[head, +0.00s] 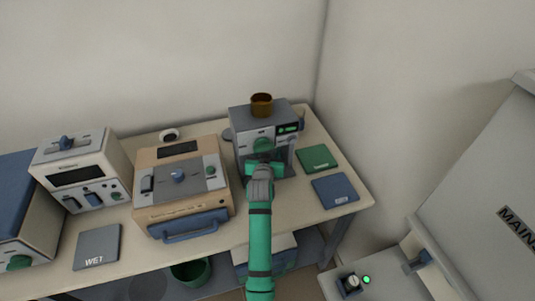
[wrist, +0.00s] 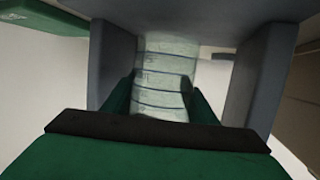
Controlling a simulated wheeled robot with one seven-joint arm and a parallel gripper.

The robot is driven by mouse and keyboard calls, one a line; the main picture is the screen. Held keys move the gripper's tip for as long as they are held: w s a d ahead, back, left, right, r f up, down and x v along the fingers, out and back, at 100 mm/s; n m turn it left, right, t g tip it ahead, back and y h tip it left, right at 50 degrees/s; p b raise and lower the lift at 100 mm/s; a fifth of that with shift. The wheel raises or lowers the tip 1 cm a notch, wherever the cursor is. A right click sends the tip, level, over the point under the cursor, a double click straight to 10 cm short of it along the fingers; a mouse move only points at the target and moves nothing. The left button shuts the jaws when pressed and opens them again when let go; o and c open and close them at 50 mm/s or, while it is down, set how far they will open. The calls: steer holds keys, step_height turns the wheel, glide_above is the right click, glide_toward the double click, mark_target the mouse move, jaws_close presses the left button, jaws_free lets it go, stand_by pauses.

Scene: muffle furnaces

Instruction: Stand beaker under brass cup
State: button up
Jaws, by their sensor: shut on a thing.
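The brass cup (head: 261,104) sits on top of a grey machine (head: 246,118) at the back right of the bench. My gripper (head: 264,165) is at the front of this machine, lower than the cup. In the wrist view, my gripper's green fingers (wrist: 160,98) are shut on a clear beaker (wrist: 165,72) with dark ring lines. Grey uprights stand on both sides of the beaker there. In the head view my gripper and arm hide the beaker. I cannot tell whether its base touches a surface.
A tan furnace (head: 150,191) stands left of the machine, with a white unit (head: 78,176) further left. A green mat (head: 317,158) and a blue mat (head: 335,190) lie right of the machine. A grey mat marked WET (head: 98,246) lies at front left.

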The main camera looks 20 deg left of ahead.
steer(key=shift+s+f, duration=0.15)
steer(key=shift+f, duration=0.6)
steer(key=shift+f, duration=0.15)
steer(key=o, duration=0.8)
steer(key=v, duration=1.2)
steer(key=shift+s, duration=0.1)
